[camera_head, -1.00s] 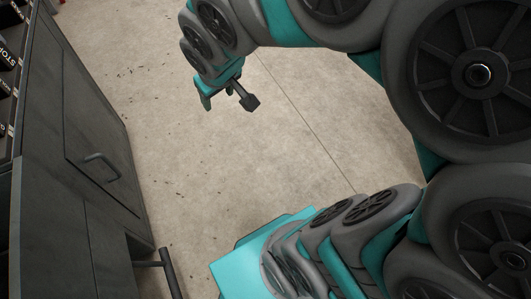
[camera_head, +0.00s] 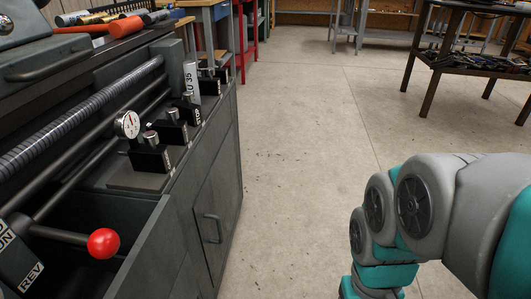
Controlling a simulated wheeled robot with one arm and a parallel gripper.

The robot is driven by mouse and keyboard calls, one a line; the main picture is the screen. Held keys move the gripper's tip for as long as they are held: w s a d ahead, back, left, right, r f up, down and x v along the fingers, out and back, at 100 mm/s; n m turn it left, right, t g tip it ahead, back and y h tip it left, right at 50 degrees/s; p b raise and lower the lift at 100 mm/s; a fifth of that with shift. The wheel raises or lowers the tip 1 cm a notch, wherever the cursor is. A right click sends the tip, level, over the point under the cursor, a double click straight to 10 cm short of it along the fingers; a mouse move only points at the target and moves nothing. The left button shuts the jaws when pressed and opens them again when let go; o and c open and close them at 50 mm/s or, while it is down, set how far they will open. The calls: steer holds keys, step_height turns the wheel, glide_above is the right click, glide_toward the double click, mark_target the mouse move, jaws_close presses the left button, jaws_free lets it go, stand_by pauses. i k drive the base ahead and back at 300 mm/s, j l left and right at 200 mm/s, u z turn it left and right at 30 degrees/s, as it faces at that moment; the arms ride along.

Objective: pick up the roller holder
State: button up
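Several black block-shaped holders with metal knobs on top stand in a row on the grey machine (camera_head: 225,140) at left. The nearest holder (camera_head: 150,155) sits on a flat plate by a round dial. Behind it are a second holder (camera_head: 172,130), a third holder (camera_head: 190,112) and a farther one (camera_head: 210,84). I cannot tell which of them is the roller holder. My arm comes in at the lower right, well apart from the row. Its end runs off the bottom edge, so my gripper's fingertips are out of view.
A red ball-ended lever (camera_head: 103,243) sticks out at the lower left. Orange-handled tools (camera_head: 126,27) lie on top of the machine. A dark table (camera_head: 455,66) stands at the back right. The concrete floor (camera_head: 300,150) between is clear.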

mark_target(171, 131)
steer(key=u, duration=1.15)
